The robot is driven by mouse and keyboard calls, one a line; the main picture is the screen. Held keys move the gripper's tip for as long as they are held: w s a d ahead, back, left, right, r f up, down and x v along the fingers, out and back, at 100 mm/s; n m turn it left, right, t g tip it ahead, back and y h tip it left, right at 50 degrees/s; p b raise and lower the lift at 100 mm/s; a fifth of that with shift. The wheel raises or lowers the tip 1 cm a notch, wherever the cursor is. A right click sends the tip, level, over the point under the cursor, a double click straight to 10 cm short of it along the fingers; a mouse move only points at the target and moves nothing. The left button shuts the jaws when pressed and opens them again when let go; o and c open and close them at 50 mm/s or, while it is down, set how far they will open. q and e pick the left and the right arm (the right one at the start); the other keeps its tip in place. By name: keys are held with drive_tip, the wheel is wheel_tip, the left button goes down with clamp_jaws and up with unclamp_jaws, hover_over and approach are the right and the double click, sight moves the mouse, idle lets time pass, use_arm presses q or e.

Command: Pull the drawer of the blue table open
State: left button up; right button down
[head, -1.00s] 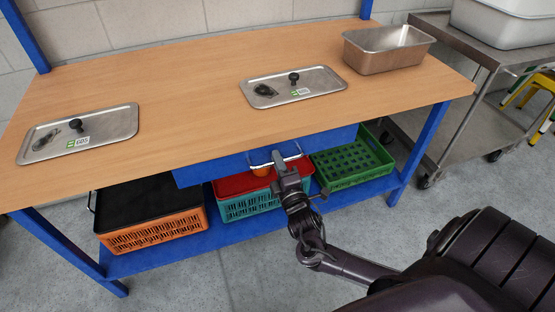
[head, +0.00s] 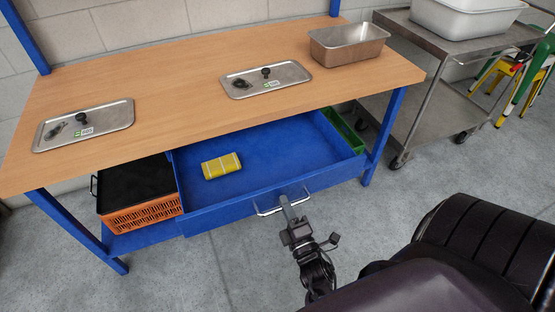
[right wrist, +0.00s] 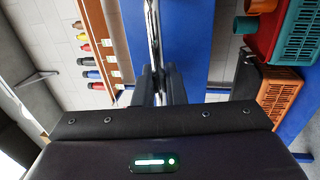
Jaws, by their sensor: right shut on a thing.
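The blue table has a wooden top (head: 200,100) and a blue drawer (head: 275,160) under it. The drawer stands well out from the table, and its inside shows. A yellow item (head: 221,165) lies on the drawer floor toward the left. The drawer's metal handle (head: 266,211) is on its front face. My right gripper (head: 287,203) is at the handle and shut on it. In the right wrist view the gripper fingers (right wrist: 159,85) close around the handle bar (right wrist: 153,35), with the blue drawer front (right wrist: 182,60) beside it. My left gripper is not in view.
Two metal lids (head: 265,80) (head: 84,125) and a steel pan (head: 349,45) stand on the tabletop. An orange crate (head: 142,214) is on the lower shelf at left, a green crate (head: 343,130) at right. A steel trolley (head: 440,45) stands at right. The floor in front is clear.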

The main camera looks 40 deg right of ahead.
drive_tip(key=shift+r+p+v, duration=0.2)
drive_tip(key=shift+p+v, duration=0.1)
drive_tip(key=shift+v, duration=0.85)
drive_tip(key=shift+r+p+v, duration=0.25)
drive_tip(key=shift+v, duration=0.9)
drive_tip(key=shift+s, duration=0.1)
drive_tip(key=c, duration=1.6)
unclamp_jaws()
drive_tip(key=shift+c, duration=0.2)
drive_tip(key=b+v, duration=0.1)
drive_tip(key=v, duration=0.7)
drive_tip(key=shift+f, duration=0.1)
